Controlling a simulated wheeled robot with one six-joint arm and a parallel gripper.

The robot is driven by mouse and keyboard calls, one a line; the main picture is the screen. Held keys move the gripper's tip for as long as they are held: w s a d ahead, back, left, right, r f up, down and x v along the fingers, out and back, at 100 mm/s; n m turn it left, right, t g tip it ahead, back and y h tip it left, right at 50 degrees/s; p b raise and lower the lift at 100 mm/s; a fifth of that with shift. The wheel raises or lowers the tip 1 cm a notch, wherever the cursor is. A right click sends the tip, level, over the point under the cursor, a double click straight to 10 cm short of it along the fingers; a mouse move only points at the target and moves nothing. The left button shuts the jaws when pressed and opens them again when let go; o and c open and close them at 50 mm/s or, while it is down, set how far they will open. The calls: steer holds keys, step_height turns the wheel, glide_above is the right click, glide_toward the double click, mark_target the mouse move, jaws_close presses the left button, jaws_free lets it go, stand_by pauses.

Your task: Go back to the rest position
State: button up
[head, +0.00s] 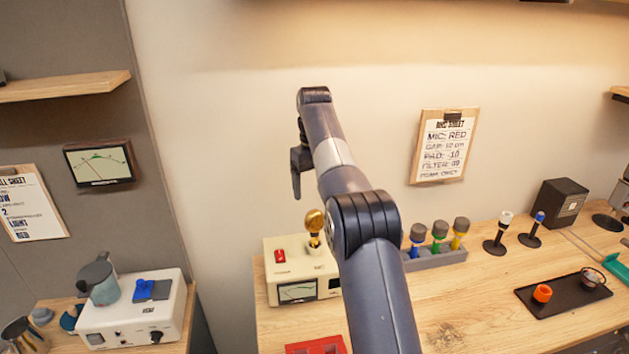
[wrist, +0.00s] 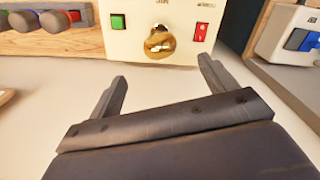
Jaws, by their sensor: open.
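My arm rises through the middle of the head view. My gripper (head: 297,172) hangs at its far end, seen side-on, above the cream amp box. In the wrist view my gripper (wrist: 160,90) has its two fingers spread wide with nothing between them. Beyond the fingers is the cream box (wrist: 90,40) with a gold knob or bulb (wrist: 159,42), a green button and a red switch. The same box (head: 272,296) stands on the wooden bench in the head view, with the gold piece (head: 314,222) upright on top, apart from my gripper.
A rack (head: 440,258) of coloured-handled pieces stands right of my arm. Further right are two small stands, a black box (head: 559,204) and a black tray (head: 541,304) with an orange cup. A second cream device (head: 135,318) with a jug stands left. A clipboard (head: 444,146) hangs on the wall.

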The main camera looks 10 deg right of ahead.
mark_target(315, 210)
stand_by(0.4)
step_height(315, 210, down, 10)
steer(key=shift+f+b, duration=0.2)
steer(key=shift+b, duration=0.5)
steer(key=shift+r, duration=0.45)
